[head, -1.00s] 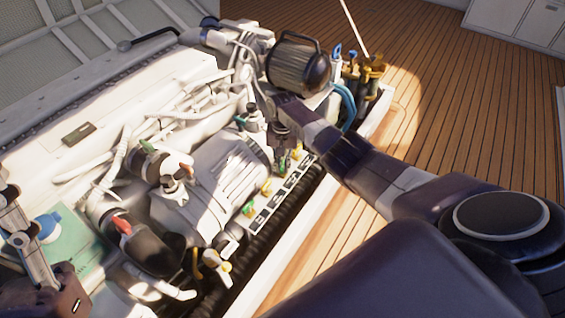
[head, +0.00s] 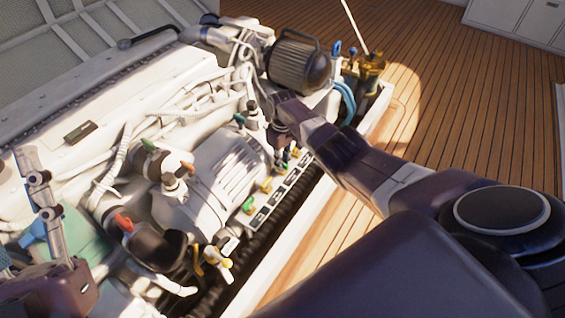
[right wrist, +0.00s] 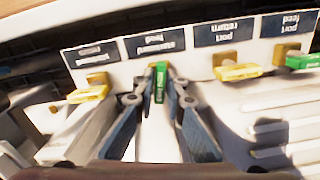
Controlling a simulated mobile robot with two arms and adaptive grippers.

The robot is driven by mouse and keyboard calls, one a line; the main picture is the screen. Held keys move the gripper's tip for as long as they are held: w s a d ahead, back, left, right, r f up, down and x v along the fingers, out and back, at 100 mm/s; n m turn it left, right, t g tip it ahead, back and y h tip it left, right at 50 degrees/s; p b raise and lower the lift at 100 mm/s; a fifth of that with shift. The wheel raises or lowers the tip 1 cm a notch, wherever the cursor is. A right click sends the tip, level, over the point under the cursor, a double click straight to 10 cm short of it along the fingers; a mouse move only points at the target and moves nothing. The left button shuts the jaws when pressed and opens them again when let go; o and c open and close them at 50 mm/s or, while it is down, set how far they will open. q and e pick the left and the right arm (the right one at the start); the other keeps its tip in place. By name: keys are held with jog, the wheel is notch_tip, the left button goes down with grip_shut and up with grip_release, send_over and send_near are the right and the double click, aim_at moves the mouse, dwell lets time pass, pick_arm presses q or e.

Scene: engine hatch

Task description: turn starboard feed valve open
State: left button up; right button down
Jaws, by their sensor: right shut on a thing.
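The starboard feed valve has a green handle (right wrist: 160,82) below its dark label (right wrist: 160,43), which reads upside down in the right wrist view. My right gripper (right wrist: 159,95) is shut on this handle, one finger on each side. The handle points straight away from the label, while the neighbouring handles lie along the label row. In the head view my right gripper (head: 283,140) reaches down to the valve row, and its fingertips are hard to make out. My left gripper (head: 50,205) is at the left edge above the engine; its jaw opening is unclear.
A yellow port return handle (right wrist: 237,72) and a green port feed handle (right wrist: 303,62) are to the right in the wrist view. Another yellow handle (right wrist: 88,94) is close on the left. A dark ribbed hose (head: 270,235) runs below the label strip. The wooden deck (head: 470,110) is clear.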

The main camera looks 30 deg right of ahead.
jog(key=shift+n, duration=1.2)
jog(key=c, duration=2.2)
grip_release()
jog(key=shift+c, duration=0.2)
notch_tip(320, 180, up, 12)
